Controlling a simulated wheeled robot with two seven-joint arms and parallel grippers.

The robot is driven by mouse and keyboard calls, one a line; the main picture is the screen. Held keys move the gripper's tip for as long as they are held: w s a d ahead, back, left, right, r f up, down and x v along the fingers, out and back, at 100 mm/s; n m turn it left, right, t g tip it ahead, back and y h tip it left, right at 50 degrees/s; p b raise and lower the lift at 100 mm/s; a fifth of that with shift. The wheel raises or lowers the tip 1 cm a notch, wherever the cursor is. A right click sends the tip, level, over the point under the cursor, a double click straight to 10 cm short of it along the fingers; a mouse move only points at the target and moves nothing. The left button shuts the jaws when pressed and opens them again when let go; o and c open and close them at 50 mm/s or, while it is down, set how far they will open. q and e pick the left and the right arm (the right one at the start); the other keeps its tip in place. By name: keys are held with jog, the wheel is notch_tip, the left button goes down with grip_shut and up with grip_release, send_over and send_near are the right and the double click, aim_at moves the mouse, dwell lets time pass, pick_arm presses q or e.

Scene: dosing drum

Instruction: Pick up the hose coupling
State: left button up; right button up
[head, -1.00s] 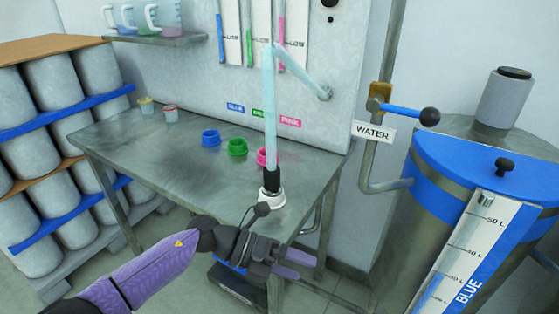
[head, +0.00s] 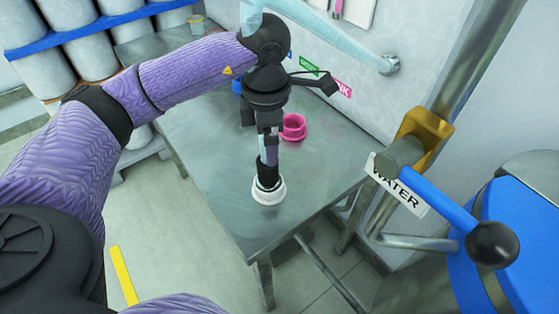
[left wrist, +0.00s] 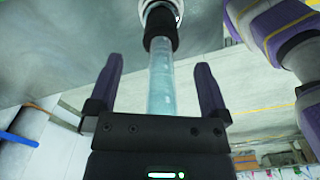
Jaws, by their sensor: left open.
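The hose coupling, a black sleeve (head: 267,174) on a white round base (head: 268,192), stands upright on the metal table. A pale blue translucent hose rises from it. My left gripper (head: 268,138) is open just above the coupling, partly hidden behind its own wrist in the head view. In the left wrist view, the hose (left wrist: 161,85) runs between the spread fingers of my left gripper (left wrist: 158,75), with a gap on each side. The coupling (left wrist: 160,27) shows beyond the fingertips. My right gripper is not in view.
A pink ring (head: 293,127) sits on the table (head: 215,150) close behind the gripper. A blue ring (head: 237,87) is partly hidden by my arm. A blue-handled water valve (head: 440,205) and pipe stand at right. The table's front left is clear.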

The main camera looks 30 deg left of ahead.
aim_at(268, 170)
pick_arm(q)
jog(key=f+b, duration=0.1)
jog(key=f, duration=0.3)
jog(key=f+b, duration=0.1)
jog(key=f, duration=0.3)
jog(key=shift+s+a+f, duration=0.1)
jog(key=shift+s+f, duration=0.1)
jog(key=shift+f, duration=0.3)
jog(key=c, duration=1.2)
grip_shut()
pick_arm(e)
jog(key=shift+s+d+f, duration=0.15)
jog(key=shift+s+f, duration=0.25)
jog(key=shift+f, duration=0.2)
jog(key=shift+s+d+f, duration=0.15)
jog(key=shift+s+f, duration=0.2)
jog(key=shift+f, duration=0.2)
